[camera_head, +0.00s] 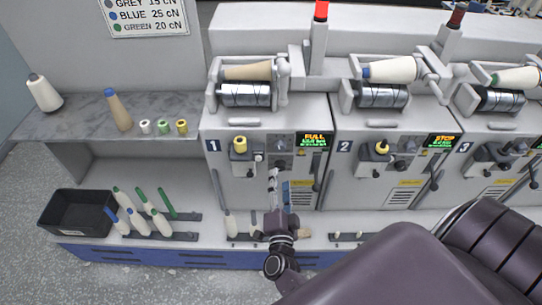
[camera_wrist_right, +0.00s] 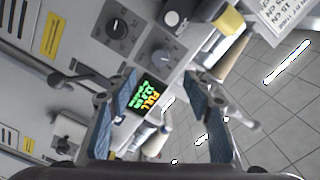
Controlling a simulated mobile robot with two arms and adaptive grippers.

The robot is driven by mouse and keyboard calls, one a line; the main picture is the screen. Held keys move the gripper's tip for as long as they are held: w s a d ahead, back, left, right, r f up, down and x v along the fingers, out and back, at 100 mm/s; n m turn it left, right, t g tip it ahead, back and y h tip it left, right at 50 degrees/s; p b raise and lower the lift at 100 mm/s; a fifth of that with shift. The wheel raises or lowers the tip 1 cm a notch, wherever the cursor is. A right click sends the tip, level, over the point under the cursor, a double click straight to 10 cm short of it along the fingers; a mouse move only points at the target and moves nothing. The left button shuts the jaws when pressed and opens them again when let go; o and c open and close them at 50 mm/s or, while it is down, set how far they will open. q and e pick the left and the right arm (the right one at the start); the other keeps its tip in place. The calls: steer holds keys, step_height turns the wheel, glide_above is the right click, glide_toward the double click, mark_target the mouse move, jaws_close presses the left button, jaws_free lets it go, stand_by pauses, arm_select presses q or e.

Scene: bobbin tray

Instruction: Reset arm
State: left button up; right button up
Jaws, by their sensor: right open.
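My right gripper (camera_head: 274,190) is in front of the lower panel of machine unit 1 in the head view, below its green-lettered display (camera_head: 314,139). In the right wrist view the two blue-padded fingers (camera_wrist_right: 165,112) stand apart with nothing between them. The display with "FULL" (camera_wrist_right: 150,101) shows behind the gap. My right arm (camera_head: 280,245) reaches up from the bottom of the head view. My left gripper is not in view.
A grey shelf (camera_head: 75,118) holds cones and small spools at the left. A black bin (camera_head: 72,222) stands below beside several bobbins on pegs (camera_head: 150,236). Units 2 (camera_head: 375,185) and 3 stand to the right. Grey floor (camera_head: 130,285) is open at the lower left.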

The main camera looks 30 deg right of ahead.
steer(key=s+a+f+n+g+y+b, duration=0.15)
steer(key=s+a+f+n+y, duration=0.4)
steer(key=f, duration=0.85)
steer(key=s+a+f+n+g+y, duration=0.4)
steer(key=a+f+n, duration=0.3)
steer(key=f, duration=0.6)
steer(key=s+f+n+g+b, duration=0.1)
steer(key=s+f+n+g, duration=0.35)
steer(key=s+f, duration=0.95)
steer(key=s+d+f+n+g, duration=0.1)
steer(key=s+d+f+g, duration=0.1)
steer(key=s, duration=0.7)
steer(key=s+d+f+n+g, duration=0.1)
steer(key=s+d+n+g, duration=0.1)
steer(key=s, duration=0.7)
steer(key=shift+d+f+n+b, duration=0.3)
steer(key=shift+d+f+b, duration=0.1)
steer(key=shift+d, duration=0.3)
steer(key=shift+s, duration=0.1)
